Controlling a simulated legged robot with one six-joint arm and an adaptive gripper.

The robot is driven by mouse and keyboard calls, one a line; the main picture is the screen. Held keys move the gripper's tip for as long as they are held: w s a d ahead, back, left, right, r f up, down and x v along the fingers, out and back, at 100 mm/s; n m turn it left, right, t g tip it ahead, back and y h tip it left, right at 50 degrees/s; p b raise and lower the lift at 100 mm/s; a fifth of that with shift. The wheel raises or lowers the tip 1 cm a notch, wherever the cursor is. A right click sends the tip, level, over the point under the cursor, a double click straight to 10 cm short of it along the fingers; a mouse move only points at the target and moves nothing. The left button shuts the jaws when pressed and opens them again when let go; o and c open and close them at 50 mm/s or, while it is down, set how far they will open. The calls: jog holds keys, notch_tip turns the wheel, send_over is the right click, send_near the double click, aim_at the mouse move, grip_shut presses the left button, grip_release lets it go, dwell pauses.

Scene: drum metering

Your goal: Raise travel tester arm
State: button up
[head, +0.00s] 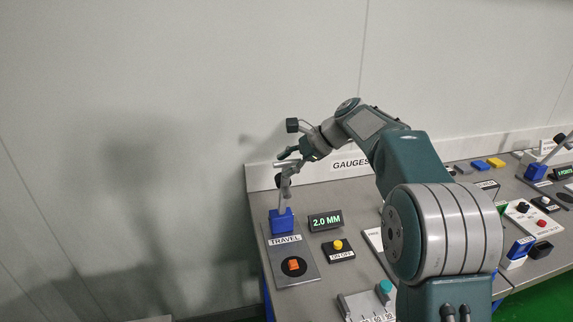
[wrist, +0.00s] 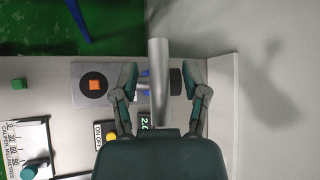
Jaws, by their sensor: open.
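The travel tester stands at the left end of the table, with a blue base (head: 281,220) on a grey plate (head: 295,275) marked TRAVEL. Its grey post and arm rise to my gripper (head: 286,166). In the wrist view the tester arm (wrist: 158,75) is a grey bar between the two fingers of my gripper (wrist: 161,88). The fingers are open, with a visible gap on each side of the bar. An orange block (head: 293,265) sits on a black disc on the plate. The display (head: 326,221) beside the tester reads 2.0 MM.
An ON/OFF box with a yellow button (head: 338,245) is right of the tester. A white wall (head: 200,100) stands close behind. A fixture with a teal knob (head: 385,286) is at the front. Other gauges and a second tester (head: 536,172) are at right.

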jog(key=v, duration=1.1)
jog(key=shift+d+r, duration=0.25)
jog(key=shift+d, duration=0.1)
jog(key=s+d+f+n+t+h, duration=0.1)
jog(key=s+d+n+h, duration=0.15)
jog(key=s, duration=0.65)
jog(key=s+d+n+t+h, duration=0.1)
jog(key=s+n+t+h, duration=0.15)
jog(key=s, duration=0.65)
jog(key=s+d+f+n+h, duration=0.2)
jog(key=s+f+n, duration=0.2)
jog(key=s, duration=0.4)
jog(key=s+d+f+n+t+h, duration=0.1)
jog(key=s+d+f+n+h, duration=0.1)
jog(key=s+f, duration=0.5)
jog(key=shift+s+d+f+n+h, duration=0.35)
jog(key=shift+s+d+n, duration=0.25)
jog(key=shift+s+n, duration=0.45)
